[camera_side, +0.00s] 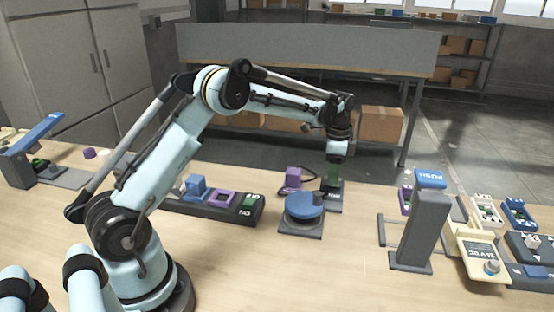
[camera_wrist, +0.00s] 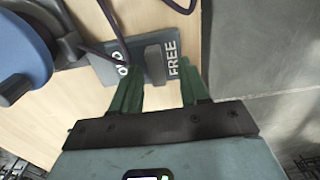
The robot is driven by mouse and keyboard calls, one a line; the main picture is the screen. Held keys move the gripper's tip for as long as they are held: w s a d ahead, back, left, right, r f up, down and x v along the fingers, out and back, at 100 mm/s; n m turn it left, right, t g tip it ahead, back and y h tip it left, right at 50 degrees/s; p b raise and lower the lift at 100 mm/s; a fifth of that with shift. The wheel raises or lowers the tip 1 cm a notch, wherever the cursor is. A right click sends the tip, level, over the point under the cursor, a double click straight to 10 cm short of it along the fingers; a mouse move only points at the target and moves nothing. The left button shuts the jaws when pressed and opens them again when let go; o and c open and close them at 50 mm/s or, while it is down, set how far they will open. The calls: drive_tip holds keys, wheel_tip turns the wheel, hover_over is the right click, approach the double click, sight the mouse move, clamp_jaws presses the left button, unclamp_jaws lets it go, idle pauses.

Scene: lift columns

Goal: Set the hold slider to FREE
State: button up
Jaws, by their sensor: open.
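The hold slider's dark plate (camera_wrist: 106,65) lies on the table just ahead of my fingertips in the wrist view. Its white lettering FREE is at the right and part of HOLD is at the left. A grey slider knob (camera_wrist: 155,63) stands between the two words, closer to FREE in this view. My gripper (camera_wrist: 158,85) is open and empty, with one green finger on each side of the knob's line. Whether the fingers reach down beside the knob cannot be told. In the side view my gripper (camera_side: 334,180) points down over the plate (camera_side: 334,203), hiding the knob.
A blue round dial (camera_side: 304,199) on a grey base stands close to the left of the slider. A purple block (camera_side: 293,179) with a dark cable sits behind it. A grey post (camera_side: 421,230) stands to the right. Bare wood lies between the slider and the post.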

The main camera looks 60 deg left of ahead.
wheel_tip(320, 180, up, 11)
idle(0.4)
drive_tip(key=s+d+r+n+t, duration=0.2)
drive_tip(key=s+d+r, duration=0.15)
drive_tip(key=s, duration=0.25)
drive_tip(key=s+d+r+n+t, duration=0.2)
drive_tip(key=s+d+n, duration=0.15)
drive_tip(key=s, duration=0.25)
drive_tip(key=s+d+f+n+t, duration=0.3)
drive_tip(key=s+f, duration=0.3)
drive_tip(key=s, duration=0.5)
drive_tip(key=shift+d, duration=0.4)
